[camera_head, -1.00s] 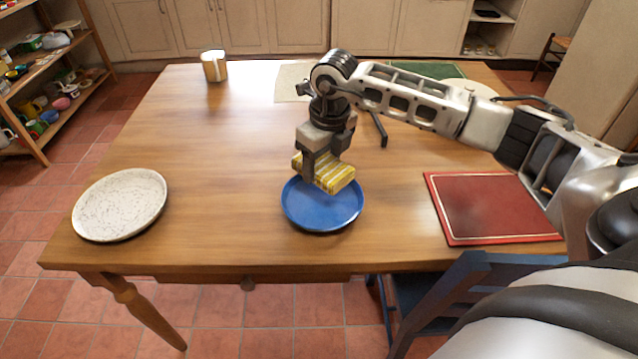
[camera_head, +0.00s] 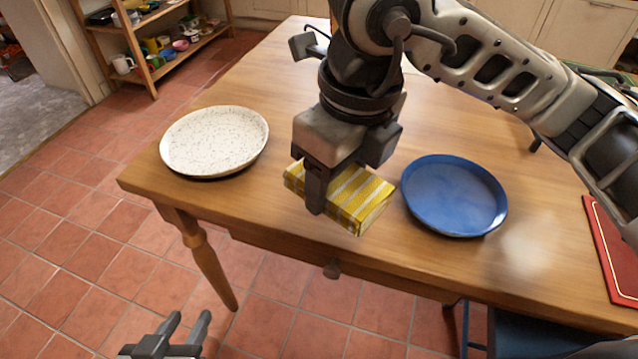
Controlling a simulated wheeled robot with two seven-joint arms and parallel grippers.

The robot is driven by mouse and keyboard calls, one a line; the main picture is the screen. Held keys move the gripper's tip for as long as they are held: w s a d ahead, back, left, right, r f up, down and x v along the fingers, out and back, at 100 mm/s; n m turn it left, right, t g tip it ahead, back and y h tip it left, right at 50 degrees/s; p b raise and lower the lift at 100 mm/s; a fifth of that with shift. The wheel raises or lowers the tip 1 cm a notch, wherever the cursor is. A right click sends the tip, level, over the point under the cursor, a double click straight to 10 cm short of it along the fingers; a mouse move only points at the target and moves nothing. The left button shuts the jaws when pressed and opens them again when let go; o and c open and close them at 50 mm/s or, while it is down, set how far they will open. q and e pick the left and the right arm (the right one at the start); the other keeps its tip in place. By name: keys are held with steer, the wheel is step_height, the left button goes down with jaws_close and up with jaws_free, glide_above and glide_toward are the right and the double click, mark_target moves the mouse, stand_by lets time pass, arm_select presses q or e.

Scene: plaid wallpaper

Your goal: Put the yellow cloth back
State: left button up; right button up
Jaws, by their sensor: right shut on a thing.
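The yellow cloth (camera_head: 362,203) is a folded block with yellow and white checks. My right gripper (camera_head: 335,185) is shut on it and holds it over the front part of the wooden table, between the speckled white plate (camera_head: 215,140) and the blue plate (camera_head: 454,195). I cannot tell whether the cloth touches the tabletop. The gripper hides part of the cloth. My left gripper (camera_head: 188,330) shows at the bottom left, below the table's front edge, with its two fingers apart and nothing between them.
A red mat (camera_head: 618,250) lies at the table's right edge. A blue chair (camera_head: 540,335) stands at the front right. A shelf with crockery (camera_head: 150,55) stands at the back left. The table (camera_head: 255,210) has a drawer knob in front. Tiled floor is clear at left.

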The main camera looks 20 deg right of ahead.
steer(key=w+d+f, duration=0.1)
steer(key=w+f, duration=0.2)
steer(key=w, duration=0.1)
steer(key=w+f, duration=0.2)
steer(key=w, duration=0.2)
steer(key=w+d+f, duration=0.1)
steer(key=w+f, duration=0.2)
steer(key=w, duration=0.1)
steer(key=shift+d+f, duration=0.35)
steer(key=shift+w+d+f, duration=0.1)
steer(key=shift+w+f, duration=0.25)
steer(key=shift+f, duration=0.05)
step_height(320, 180, down, 3)
steer(key=shift+w+r, duration=0.15)
steer(key=shift+f, duration=0.3)
steer(key=shift+b, duration=0.3)
